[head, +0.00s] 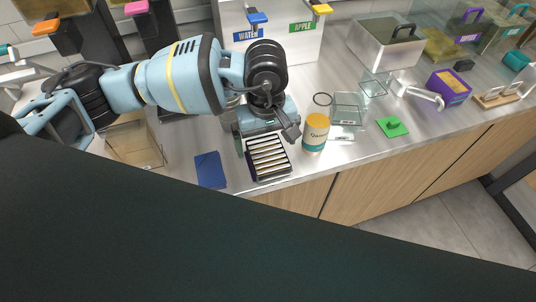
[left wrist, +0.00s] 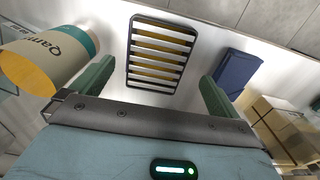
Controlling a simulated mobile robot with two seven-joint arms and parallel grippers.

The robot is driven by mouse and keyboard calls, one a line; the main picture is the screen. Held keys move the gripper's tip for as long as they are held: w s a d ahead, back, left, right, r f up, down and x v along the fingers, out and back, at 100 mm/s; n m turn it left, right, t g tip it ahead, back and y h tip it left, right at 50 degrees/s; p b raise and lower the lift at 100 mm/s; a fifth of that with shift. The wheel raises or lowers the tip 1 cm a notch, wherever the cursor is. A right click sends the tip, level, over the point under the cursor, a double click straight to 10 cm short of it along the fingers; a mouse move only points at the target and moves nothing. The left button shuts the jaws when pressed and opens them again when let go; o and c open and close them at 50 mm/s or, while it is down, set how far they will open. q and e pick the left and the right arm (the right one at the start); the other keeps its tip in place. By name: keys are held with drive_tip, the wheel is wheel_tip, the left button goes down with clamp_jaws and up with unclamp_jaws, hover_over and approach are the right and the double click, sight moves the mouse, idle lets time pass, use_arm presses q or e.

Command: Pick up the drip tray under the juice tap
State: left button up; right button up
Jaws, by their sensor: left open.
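The drip tray (head: 268,158) is a dark rectangular frame with pale slats, lying on the metal counter near its front edge. In the left wrist view the drip tray (left wrist: 158,52) lies ahead of and between the fingers. My left gripper (head: 265,137) is open and empty, at the tray's back end in the head view; its green fingers also show in the left wrist view (left wrist: 154,90). I cannot tell whether they touch the tray. A white dispenser with a blue tap (head: 257,17) marked WATER and a yellow tap (head: 322,9) marked APPLE stands behind. My right gripper is not in view.
Glass containers (head: 348,108) and a green item (head: 392,126) are on the right.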

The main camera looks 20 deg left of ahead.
sight(267, 152)
use_arm(q)
drive_tip(key=f, duration=0.1)
drive_tip(key=f+b, duration=0.1)
drive_tip(key=f, duration=0.3)
drive_tip(key=shift+w+b, duration=0.35)
drive_tip(key=shift+b, duration=0.05)
drive_tip(key=shift+f, duration=0.15)
drive_tip(key=shift+c, duration=0.6)
drive_tip(key=c, duration=1)
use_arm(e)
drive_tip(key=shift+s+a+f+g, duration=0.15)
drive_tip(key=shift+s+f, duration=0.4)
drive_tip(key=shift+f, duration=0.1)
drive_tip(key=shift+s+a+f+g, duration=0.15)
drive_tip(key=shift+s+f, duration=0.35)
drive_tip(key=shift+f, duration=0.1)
